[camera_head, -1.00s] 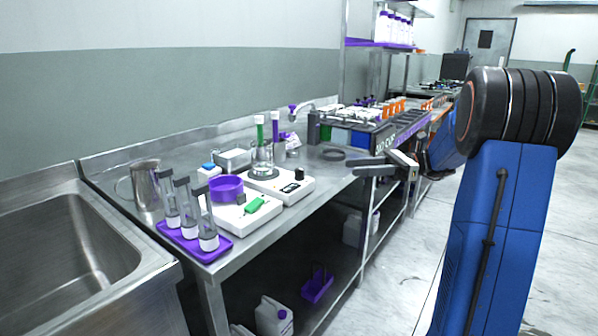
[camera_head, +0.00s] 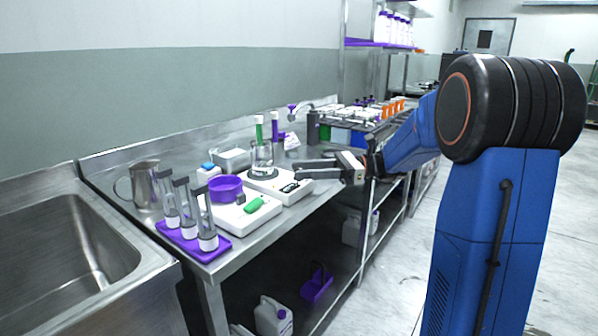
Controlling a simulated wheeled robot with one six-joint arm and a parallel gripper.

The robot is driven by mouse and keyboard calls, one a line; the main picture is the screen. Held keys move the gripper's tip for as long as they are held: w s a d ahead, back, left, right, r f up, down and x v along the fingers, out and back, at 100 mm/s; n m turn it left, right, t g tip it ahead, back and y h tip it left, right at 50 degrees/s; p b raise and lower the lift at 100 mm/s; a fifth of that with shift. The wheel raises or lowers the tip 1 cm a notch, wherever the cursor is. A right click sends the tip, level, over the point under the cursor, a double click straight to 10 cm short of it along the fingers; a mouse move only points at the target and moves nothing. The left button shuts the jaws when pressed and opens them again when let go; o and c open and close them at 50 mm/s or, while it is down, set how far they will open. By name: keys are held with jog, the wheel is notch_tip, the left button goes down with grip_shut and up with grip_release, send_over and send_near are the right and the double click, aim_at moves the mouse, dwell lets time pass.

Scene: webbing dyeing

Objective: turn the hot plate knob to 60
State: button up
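The hot plate (camera_head: 270,184) is a white unit with a dark display, near the front edge of the steel bench. A glass beaker (camera_head: 262,160) stands on its round top. My gripper (camera_head: 298,169) reaches in from the right, its two dark fingers pointing left over the hot plate's right corner, where the black knob is. The fingers look apart, one behind the other. The knob is hidden by them, so I cannot tell whether they touch or clasp it, nor read its setting or the display.
A second white device with a purple bowl (camera_head: 226,188) and a green item (camera_head: 254,205) stands to the left. A rack of samples (camera_head: 350,125) stands behind my gripper. A sink (camera_head: 60,250) is far left.

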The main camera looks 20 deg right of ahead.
jog(key=shift+w+a, duration=0.15)
jog(key=shift+a, duration=0.75)
grip_shut()
jog(key=shift+m+t, duration=0.3)
jog(key=shift+t, duration=0.2)
jog(key=m+t+h, duration=0.1)
jog(key=m+t, duration=0.1)
jog(key=t, duration=0.1)
jog(key=shift+t, duration=0.3)
jog(key=m+t+h, duration=0.3)
jog(key=m+t, duration=0.1)
jog(key=shift+a+t+h, duration=0.1)
jog(key=shift+t+h, duration=0.2)
jog(key=shift+t, duration=0.1)
jog(key=shift+m+t+h, duration=2.1)
jog(key=shift+m+h, duration=0.3)
jog(key=shift+h, duration=0.5)
jog(key=shift+m+t+h, duration=0.3)
jog(key=shift+m+h, duration=0.1)
jog(key=shift+h, duration=0.2)
